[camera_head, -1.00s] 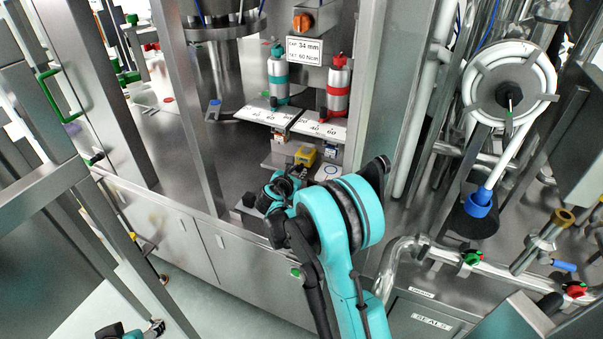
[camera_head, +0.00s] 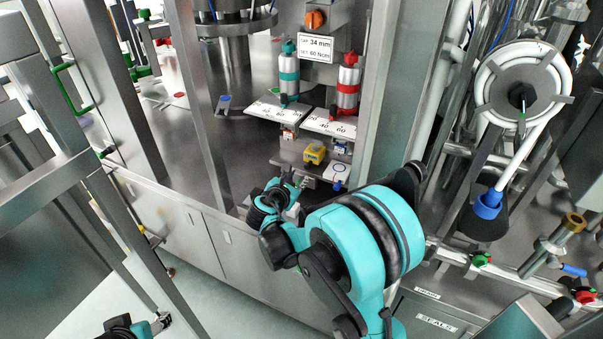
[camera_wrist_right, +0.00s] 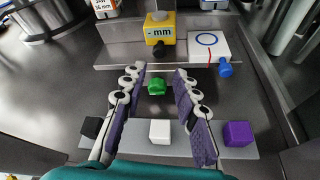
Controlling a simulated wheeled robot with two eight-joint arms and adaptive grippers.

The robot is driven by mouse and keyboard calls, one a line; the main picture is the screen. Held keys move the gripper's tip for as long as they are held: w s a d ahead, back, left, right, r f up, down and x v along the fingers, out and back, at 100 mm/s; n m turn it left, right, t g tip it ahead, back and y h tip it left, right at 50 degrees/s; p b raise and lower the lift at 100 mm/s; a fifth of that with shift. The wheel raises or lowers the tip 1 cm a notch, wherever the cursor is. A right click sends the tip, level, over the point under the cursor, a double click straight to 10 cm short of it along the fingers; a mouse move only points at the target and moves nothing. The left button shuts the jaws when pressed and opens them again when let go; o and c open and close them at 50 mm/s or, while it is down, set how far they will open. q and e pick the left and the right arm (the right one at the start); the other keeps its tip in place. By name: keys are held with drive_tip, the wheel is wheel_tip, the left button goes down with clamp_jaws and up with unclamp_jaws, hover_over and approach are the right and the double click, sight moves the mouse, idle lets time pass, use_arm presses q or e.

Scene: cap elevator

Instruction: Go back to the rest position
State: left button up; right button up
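My right gripper (camera_head: 285,185) is in front of the cap elevator station in the head view, left of and below the yellow block (camera_head: 315,153). In the right wrist view, my right gripper (camera_wrist_right: 158,75) has its two fingers spread apart with nothing gripped. A green piece (camera_wrist_right: 157,86) shows between the fingertips, clear of both, in front of the yellow block marked "mm" (camera_wrist_right: 160,30). My left gripper (camera_head: 155,325) shows only partly at the bottom left of the head view, away from the station; its opening is unclear.
A grey strip (camera_wrist_right: 190,152) bears black (camera_wrist_right: 92,128), white (camera_wrist_right: 160,132) and purple (camera_wrist_right: 238,133) cubes. Teal-banded (camera_head: 289,75) and red-banded (camera_head: 347,85) bottles stand above sloped scale plates. A steel post (camera_head: 200,130) rises left of the gripper; pipes fill the right.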

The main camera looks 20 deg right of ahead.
drive_tip(key=shift+v, duration=1.1)
drive_tip(key=s+a+m+g+y, duration=0.1)
drive_tip(key=s+a+m+y, duration=0.3)
drive_tip(key=s+m, duration=0.7)
drive_tip(key=s+a+m+g+y, duration=0.2)
drive_tip(key=s+a+m+y, duration=0.2)
drive_tip(key=s+m, duration=0.8)
drive_tip(key=s+y, duration=0.1)
drive_tip(key=s, duration=0.3)
drive_tip(key=shift+s+m, duration=0.3)
drive_tip(key=shift+s, duration=0.05)
